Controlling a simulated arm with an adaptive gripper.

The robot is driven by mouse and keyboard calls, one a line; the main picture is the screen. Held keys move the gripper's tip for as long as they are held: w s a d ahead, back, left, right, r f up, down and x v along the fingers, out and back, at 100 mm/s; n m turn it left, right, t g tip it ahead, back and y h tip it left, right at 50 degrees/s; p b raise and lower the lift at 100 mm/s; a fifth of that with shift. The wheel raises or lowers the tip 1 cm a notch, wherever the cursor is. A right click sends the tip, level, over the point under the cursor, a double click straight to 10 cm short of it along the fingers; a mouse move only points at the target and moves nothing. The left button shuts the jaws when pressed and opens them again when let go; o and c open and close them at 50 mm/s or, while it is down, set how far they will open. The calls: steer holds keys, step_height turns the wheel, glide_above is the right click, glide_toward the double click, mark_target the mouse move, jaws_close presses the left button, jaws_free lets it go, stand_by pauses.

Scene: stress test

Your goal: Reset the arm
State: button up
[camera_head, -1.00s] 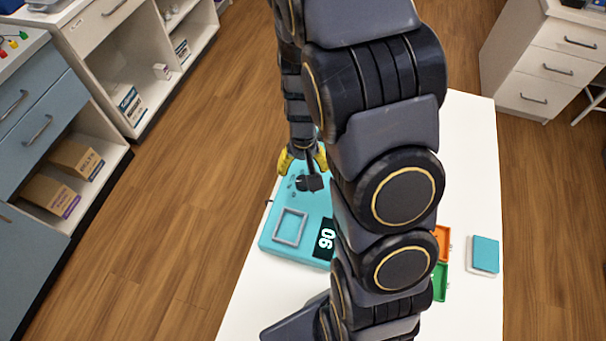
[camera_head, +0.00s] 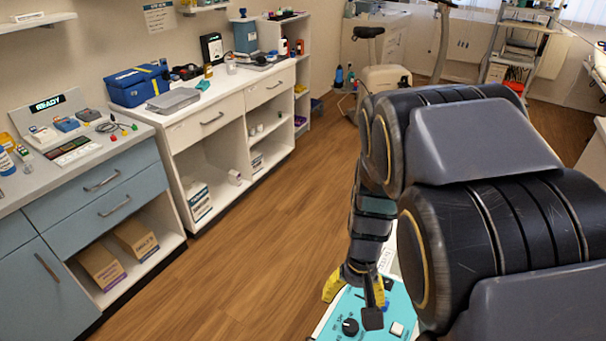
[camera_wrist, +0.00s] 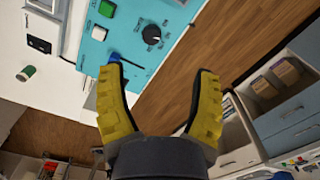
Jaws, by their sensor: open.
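My gripper (camera_head: 360,284) has two yellow fingers and points down beside the teal panel (camera_head: 340,309) at the bottom of the head view. In the wrist view my gripper (camera_wrist: 160,70) is open, with nothing between its fingers. The teal panel (camera_wrist: 136,72) lies beyond the fingertips there. My arm links cover much of the head view's right side and hide part of the panel.
A blue-grey drawer cabinet (camera_head: 90,207) and a white shelf cabinet (camera_head: 215,127) stand at left, holding cartons, a blue case (camera_head: 138,86) and small items. A green spool (camera_wrist: 26,73) is on the white table (camera_wrist: 62,97). Wooden floor (camera_head: 230,260) is clear between cabinets and table.

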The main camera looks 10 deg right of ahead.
steer(key=s+a+r+n, duration=0.2)
steer(key=s+r, duration=0.3)
steer(key=s, duration=0.3)
steer(key=s+a+r+n+g, duration=0.1)
steer(key=s+a+r, duration=0.3)
steer(key=s, duration=0.5)
step_height(320, 180, up, 2)
steer(key=shift+a+r+n+g, duration=0.25)
steer(key=shift+a+n+g, duration=0.05)
steer(key=shift+n, duration=0.2)
steer(key=shift+w, duration=0.1)
steer(key=o, duration=0.7)
steer(key=shift+c, duration=0.2)
steer(key=w+d+n+t, duration=0.2)
steer(key=w+d+n, duration=0.7)
steer(key=w+d, duration=1)
step_height(320, 180, down, 9)
steer(key=w+a, duration=0.2)
steer(key=shift+f, duration=0.15)
